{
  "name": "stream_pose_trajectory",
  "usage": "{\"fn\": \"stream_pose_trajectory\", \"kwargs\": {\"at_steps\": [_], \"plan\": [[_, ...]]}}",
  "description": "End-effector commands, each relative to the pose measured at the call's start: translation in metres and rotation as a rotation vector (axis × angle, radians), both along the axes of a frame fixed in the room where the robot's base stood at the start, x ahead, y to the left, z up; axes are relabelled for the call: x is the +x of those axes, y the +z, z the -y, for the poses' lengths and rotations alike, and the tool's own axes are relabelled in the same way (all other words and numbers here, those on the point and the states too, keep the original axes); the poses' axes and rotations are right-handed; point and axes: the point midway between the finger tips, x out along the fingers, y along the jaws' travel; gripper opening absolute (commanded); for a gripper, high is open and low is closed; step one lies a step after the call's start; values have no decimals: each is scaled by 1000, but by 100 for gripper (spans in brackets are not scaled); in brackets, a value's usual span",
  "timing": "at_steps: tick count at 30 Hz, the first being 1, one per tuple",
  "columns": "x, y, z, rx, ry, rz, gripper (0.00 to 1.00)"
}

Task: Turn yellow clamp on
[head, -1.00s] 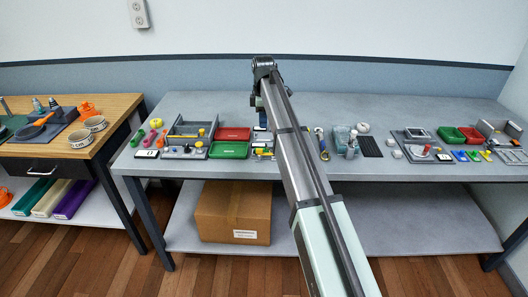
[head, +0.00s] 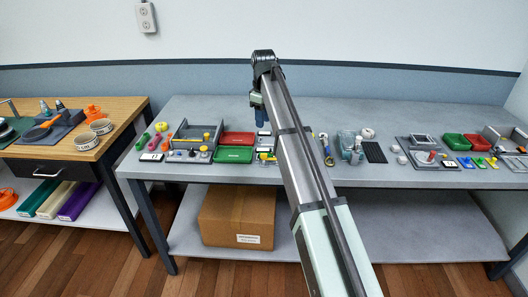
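A small yellow part (head: 266,156), which may be the yellow clamp, is on a small light fixture on the grey table, just left of my arm. It is too small to make out its shape or setting, and my arm may hide some of the fixture. My gripper (head: 261,122) hangs from the arm's far end, above the table and behind the yellow part in the picture. It looks apart from the yellow part. Its fingers are too small to tell open from shut, and I see nothing held.
A blue-handled tool (head: 327,150) and a clear container (head: 347,139) stand right of my arm. The table's back strip is clear.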

Motion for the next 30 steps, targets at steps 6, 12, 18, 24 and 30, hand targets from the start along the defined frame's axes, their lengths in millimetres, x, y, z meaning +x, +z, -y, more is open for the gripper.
{"fn": "stream_pose_trajectory", "kwargs": {"at_steps": [6,12,18,24,30], "plan": [[-5,3,1,13,-390,-9,37],[-8,3,2,22,-762,-19,37],[-10,2,3,28,-1134,-27,37],[-11,2,3,33,-1506,-32,37],[-12,2,3,38,-1877,-34,37]]}}
